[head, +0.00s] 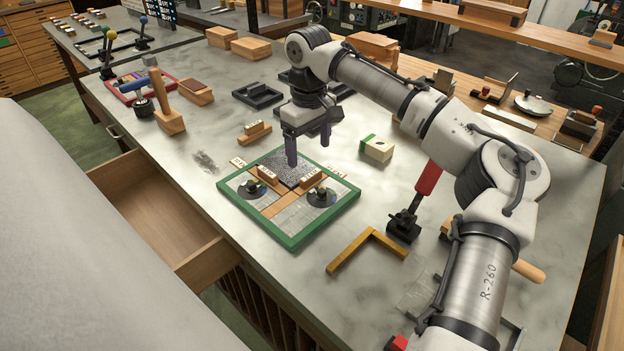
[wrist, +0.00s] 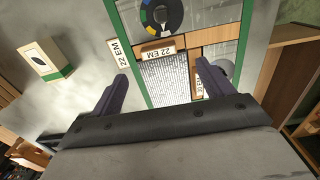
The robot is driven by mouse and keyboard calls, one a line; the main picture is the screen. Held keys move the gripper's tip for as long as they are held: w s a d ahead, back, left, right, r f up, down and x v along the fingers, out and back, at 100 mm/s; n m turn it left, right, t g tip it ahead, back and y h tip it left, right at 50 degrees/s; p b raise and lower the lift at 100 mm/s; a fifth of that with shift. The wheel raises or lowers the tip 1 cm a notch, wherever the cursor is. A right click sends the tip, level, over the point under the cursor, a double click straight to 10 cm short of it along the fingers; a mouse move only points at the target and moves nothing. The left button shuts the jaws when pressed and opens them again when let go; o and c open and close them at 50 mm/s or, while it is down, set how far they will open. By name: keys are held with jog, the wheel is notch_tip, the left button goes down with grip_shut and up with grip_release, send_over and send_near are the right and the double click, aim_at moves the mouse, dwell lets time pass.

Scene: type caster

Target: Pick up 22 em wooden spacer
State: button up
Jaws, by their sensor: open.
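The 22 em wooden spacer (wrist: 163,52) is a small light wooden block with a white "22 EM" label on its face. In the head view it is the right-hand block (head: 311,180) in the green-framed tray (head: 289,240), beside a round dial. My gripper (head: 308,156) is open and empty above the back of the tray. In the wrist view the spacer lies ahead of and between my fingertips (wrist: 163,71), apart from both. A second, similar spacer (head: 267,175) sits to the left; its label is partly hidden by my finger in the wrist view (wrist: 197,83).
A white box with a green stripe (head: 376,149) stands behind the tray's right side. A wooden L-shaped piece (head: 367,244) and a red-handled tool (head: 428,178) stand to the right. An open drawer (head: 150,205) is at left.

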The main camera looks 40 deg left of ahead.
aim_at(311, 174)
jog(key=shift+w+d+f+p, duration=0.1)
jog(key=shift+f+p, duration=0.45)
jog(key=shift+f, duration=1.25)
jog(key=shift+d+f+p, duration=0.1)
jog(key=shift+f+p, duration=0.4)
jog(key=shift+f, duration=1.3)
jog(key=c, duration=1.1)
jog(key=shift+r, duration=0.15)
